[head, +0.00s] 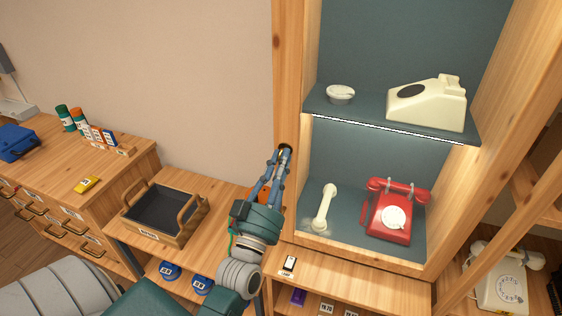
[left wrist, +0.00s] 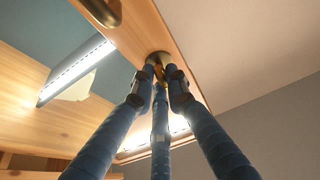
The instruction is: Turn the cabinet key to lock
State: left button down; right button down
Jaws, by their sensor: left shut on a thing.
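The wooden cabinet (head: 287,60) stands at centre right, with two dark green shelves inside. My left gripper (head: 285,152) reaches up to the front of its left post. Its blue fingers are shut on the brass cabinet key (left wrist: 158,62), which shows at the fingertips against the wooden frame (left wrist: 187,78) in the left wrist view. The fingers largely hide the key, so I cannot tell how far it is turned. A brass handle (left wrist: 101,12) sits on the same frame. My right gripper is not in view.
A wooden tray (head: 183,233) stands on the lower bench to the left. Another cream phone (head: 503,283) is at lower right.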

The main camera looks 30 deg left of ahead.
pick_arm(q)
jog(key=c, duration=1.7)
grip_release()
jog(key=v, duration=1.2)
